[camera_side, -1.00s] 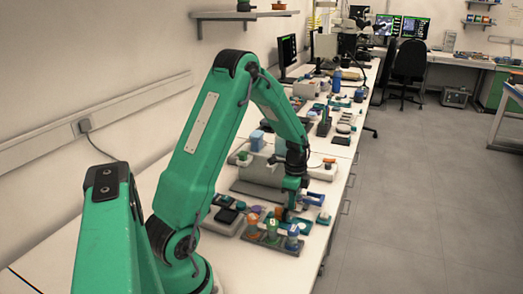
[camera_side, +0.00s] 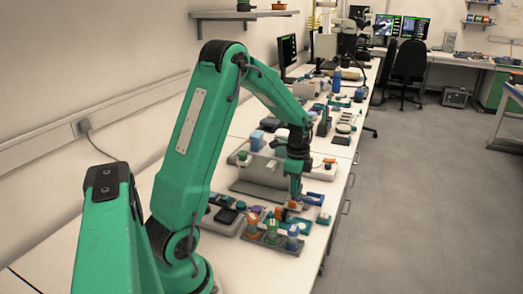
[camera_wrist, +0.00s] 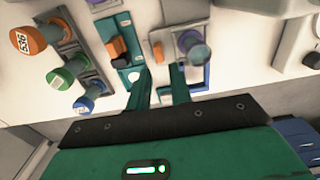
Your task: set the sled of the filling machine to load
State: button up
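A teal plate carrying an orange block and a dark block (camera_wrist: 120,47) lies just beyond my fingertips in the wrist view; it may be the filling machine's sled, but I cannot tell its setting. In the side view an orange piece (camera_side: 294,206) shows right below my gripper (camera_side: 295,195), which points down over the bench. In the wrist view my gripper (camera_wrist: 163,74) has its two teal fingers apart, with pale bench between them and nothing held. A grey plate with a purple ring and a grey knob (camera_wrist: 194,48) stands just right of it.
Orange-, green- (camera_wrist: 60,78) and blue-capped vials stand in a grey rack left of my fingers. A blue frame (camera_wrist: 205,80) lies close to the right finger. A grey machine (camera_side: 262,168) stands behind my gripper in the side view. The bench's front edge is to the right.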

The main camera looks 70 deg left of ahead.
jog(key=shift+r, duration=1.05)
jog(key=shift+d+r, duration=0.25)
jog(key=s+d+r+n+t, duration=0.3)
jog(key=s+d+r+n, duration=0.15)
jog(key=d+r, duration=0.7)
jog(key=s+d+r+n+t, duration=0.2)
jog(key=s+d+r+n, duration=0.1)
jog(key=s+d, duration=0.6)
jog(key=shift+s+n+t, duration=0.3)
jog(key=shift+s+n, duration=0.45)
jog(key=shift+s, duration=0.4)
